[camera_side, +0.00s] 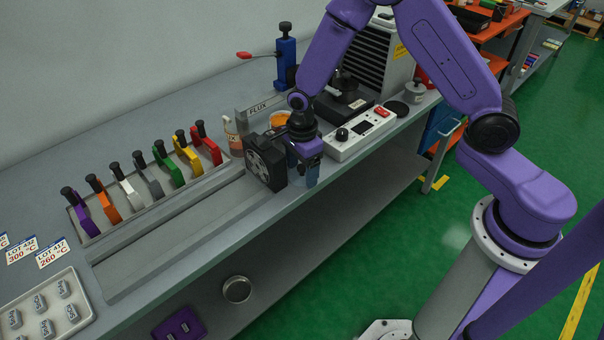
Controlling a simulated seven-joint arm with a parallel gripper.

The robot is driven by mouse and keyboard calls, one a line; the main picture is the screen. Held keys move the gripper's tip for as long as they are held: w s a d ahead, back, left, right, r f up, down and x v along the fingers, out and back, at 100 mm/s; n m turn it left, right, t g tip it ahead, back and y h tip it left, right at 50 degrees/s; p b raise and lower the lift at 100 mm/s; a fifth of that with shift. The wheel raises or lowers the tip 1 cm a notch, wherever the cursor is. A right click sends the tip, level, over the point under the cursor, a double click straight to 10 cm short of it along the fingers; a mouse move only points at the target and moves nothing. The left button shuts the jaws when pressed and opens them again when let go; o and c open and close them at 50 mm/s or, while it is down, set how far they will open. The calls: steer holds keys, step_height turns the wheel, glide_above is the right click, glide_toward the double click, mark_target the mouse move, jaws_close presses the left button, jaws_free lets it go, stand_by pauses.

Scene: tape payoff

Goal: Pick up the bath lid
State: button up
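I cannot tell for sure which thing is the bath lid. A dark block with a knob-like top (343,102) stands behind that box, in front of the finned grey unit. My gripper (312,178) points down at the bench's front edge, left of the control box and apart from both dark things. Its fingertips are small and partly hidden, so its opening is unclear. A black square piece with a wheel-like face (265,162) is just left of it.
The white control box (360,135) is close on the gripper's right. An orange-topped cup (280,118) and FLUX-labelled bar (262,106) are behind it. A rack of coloured clamp-like holders (145,180) stands left. A metal cup (416,92) is beside the disc.

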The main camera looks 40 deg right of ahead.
steer(key=shift+r, duration=0.1)
stand_by(0.3)
steer(key=shift+r, duration=0.8)
steer(key=s+d+r, duration=0.3)
steer(key=s+r, duration=0.8)
steer(key=s, duration=0.2)
steer(key=w+d+r, duration=0.1)
steer(key=w+r, duration=0.2)
steer(key=w, duration=2.2)
steer(key=shift+s+f, duration=0.2)
steer(key=shift+f, duration=2.5)
steer(key=shift+f, duration=0.4)
